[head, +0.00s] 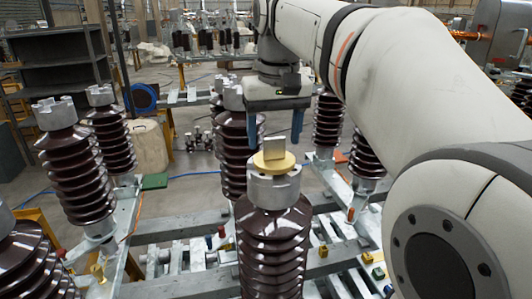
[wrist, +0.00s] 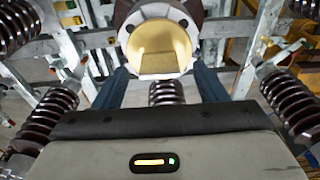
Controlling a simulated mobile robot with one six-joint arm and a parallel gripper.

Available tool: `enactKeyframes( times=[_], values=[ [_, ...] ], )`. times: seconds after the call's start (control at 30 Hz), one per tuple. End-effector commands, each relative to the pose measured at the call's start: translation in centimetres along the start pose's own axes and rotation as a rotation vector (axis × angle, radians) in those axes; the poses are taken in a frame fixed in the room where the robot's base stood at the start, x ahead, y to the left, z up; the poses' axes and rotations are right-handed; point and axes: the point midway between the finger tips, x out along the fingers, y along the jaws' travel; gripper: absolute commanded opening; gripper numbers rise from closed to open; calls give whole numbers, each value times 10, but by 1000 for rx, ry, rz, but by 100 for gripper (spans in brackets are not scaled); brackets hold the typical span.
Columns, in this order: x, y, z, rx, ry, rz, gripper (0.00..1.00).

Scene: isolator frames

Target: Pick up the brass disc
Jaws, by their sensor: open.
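The brass disc (head: 287,163) lies flat on the grey metal cap (head: 274,187) of a brown ribbed insulator (head: 273,245). An upright squarish tab (head: 274,147) stands on the disc. In the wrist view the disc (wrist: 150,42) shows at the top centre, beyond the fingertips, with the tab (wrist: 159,63) towards my gripper. My gripper (head: 276,138) points down with its two blue fingers wide apart and empty. In the head view they appear on either side of the tab, above the disc.
Several more brown insulators stand around on metal frames, one close at the left (head: 75,170) and one just behind the disc's insulator (head: 232,140). Steel beams (head: 190,225) run below. A dark shelf (head: 60,65) stands at the back left. My arm covers the right side.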

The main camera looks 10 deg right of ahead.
Motion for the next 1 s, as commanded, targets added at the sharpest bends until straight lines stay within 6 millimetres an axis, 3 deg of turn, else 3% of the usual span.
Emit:
enactKeyframes(
  times=[0.17, 0.4, 1.0],
  values=[
    [18, 1, 0, 1, -1, 0, 65],
    [20, 1, 0, 2, 2, 0, 65],
    [20, 2, 0, 3, 1, 0, 17]
  ],
)
